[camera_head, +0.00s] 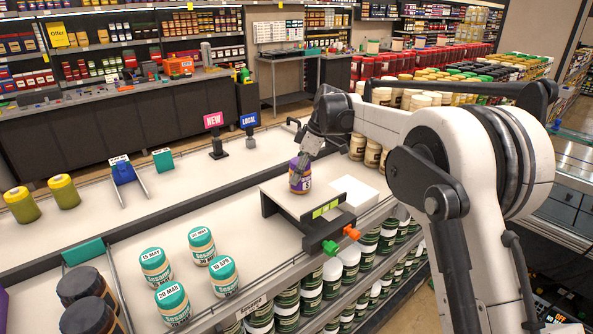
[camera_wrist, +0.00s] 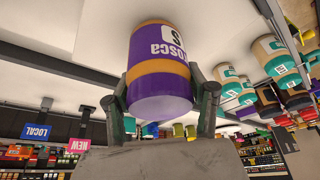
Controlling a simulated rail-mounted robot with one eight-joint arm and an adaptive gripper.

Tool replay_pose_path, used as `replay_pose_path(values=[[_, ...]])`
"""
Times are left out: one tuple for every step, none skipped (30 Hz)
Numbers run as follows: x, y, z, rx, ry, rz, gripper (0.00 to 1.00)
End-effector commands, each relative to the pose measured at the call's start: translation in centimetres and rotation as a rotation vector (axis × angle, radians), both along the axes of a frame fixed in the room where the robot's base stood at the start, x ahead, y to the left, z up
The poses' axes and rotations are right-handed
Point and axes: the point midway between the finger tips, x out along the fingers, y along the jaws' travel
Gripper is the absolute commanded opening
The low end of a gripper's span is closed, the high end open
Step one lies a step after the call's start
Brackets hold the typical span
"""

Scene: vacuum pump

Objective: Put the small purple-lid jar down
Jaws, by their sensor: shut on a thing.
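The small jar (camera_head: 300,182) has a purple lid, a purple body with a white label, and orange bands. It stands roughly upright at the white tray (camera_head: 330,208) with the dark front edge. In the wrist view the jar (camera_wrist: 160,85) fills the middle, seen upside down, with a finger on each side. My gripper (camera_head: 302,172) comes from above and is shut on the jar. I cannot tell whether the jar's base touches the tray.
Several teal-lid sesame jars (camera_head: 204,246) stand on the lower counter to the left. Green and orange clips (camera_head: 351,233) sit at the tray's front edge. The NEW sign (camera_head: 214,121) and LOCAL sign (camera_head: 249,121) stand behind. Bare counter lies left of the tray.

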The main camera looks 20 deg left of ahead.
Motion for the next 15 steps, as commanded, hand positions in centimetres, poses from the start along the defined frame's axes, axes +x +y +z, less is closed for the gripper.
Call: replay_pose_path(values=[[-0.01, 0.01, 0.02, 0.0, 0.0, 0.0, 0.14], [0.0, 0.01, 0.02, 0.0, 0.0, 0.0, 0.14], [-0.01, 0.03, 0.01, 0.0, 0.0, 0.0, 0.14], [0.0, 0.02, 0.01, 0.0, 0.0, 0.0, 0.14], [0.0, 0.02, 0.01, 0.0, 0.0, 0.0, 0.14], [0.0, 0.02, -0.02, 0.0, 0.0, 0.0, 0.14], [0.0, 0.02, -0.1, 0.0, 0.0, 0.0, 0.14], [-0.01, 0.03, -0.19, 0.0, 0.0, 0.0, 0.14], [-0.01, 0.03, -0.32, 0.0, 0.0, 0.0, 0.14], [-0.01, 0.03, -0.41, 0.0, 0.0, 0.0, 0.14], [0.0, 0.03, -0.4, 0.0, 0.0, 0.0, 0.54], [0.0, 0.03, -0.35, 0.0, 0.0, 0.0, 0.59], [0.0, 0.02, -0.34, 0.0, 0.0, 0.0, 0.63], [0.0, 0.02, -0.34, 0.0, 0.0, 0.0, 0.67], [0.0, 0.03, -0.32, 0.0, 0.0, 0.0, 0.7]])
